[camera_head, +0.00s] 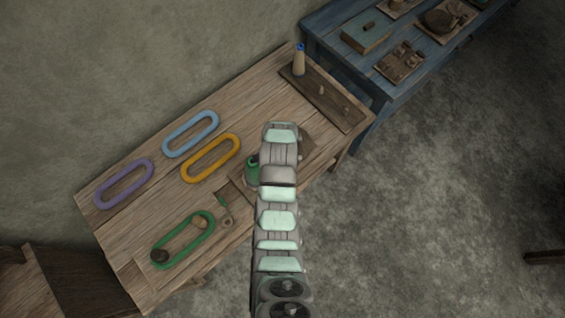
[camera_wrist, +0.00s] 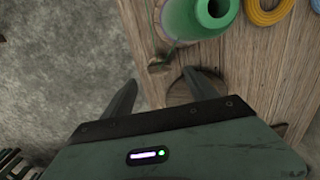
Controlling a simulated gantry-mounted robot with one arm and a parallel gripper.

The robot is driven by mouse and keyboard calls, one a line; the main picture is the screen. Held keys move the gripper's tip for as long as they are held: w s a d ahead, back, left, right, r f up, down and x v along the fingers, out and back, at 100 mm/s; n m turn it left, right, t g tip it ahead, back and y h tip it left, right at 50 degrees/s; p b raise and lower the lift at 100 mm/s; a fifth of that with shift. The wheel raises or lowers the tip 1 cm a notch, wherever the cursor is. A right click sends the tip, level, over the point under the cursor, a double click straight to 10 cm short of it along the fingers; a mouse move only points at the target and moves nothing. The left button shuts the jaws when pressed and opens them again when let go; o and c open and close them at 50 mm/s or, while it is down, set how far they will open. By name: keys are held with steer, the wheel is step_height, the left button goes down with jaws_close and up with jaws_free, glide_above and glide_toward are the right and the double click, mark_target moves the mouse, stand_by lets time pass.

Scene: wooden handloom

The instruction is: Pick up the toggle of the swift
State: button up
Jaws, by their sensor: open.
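My gripper (camera_wrist: 160,86) is open in the wrist view, its two dark fingers apart and pointing over the table's edge. Between and just beyond the fingertips is a small dark greenish-brown piece (camera_wrist: 160,65), possibly the toggle; I cannot tell for sure. A green hollow cylinder (camera_wrist: 180,22) stands just beyond it and also shows in the head view (camera_head: 252,172) beside my arm. A round brown piece (camera_wrist: 181,94) is partly hidden by the right finger. In the head view my arm hides my fingers and whatever lies under them.
The wooden table (camera_head: 108,212) holds a purple ring (camera_head: 124,162), a blue ring (camera_head: 169,147), a yellow ring (camera_head: 187,171) and a green ring (camera_head: 160,241) around two round pieces. A blue table (camera_head: 340,58) adjoins behind.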

steer(key=shift+d+f+p, duration=0.1)
steer(key=shift+f+p, duration=0.65)
steer(key=shift+f, duration=2.2)
steer(key=shift+c, duration=0.4)
steer(key=c, duration=1.3)
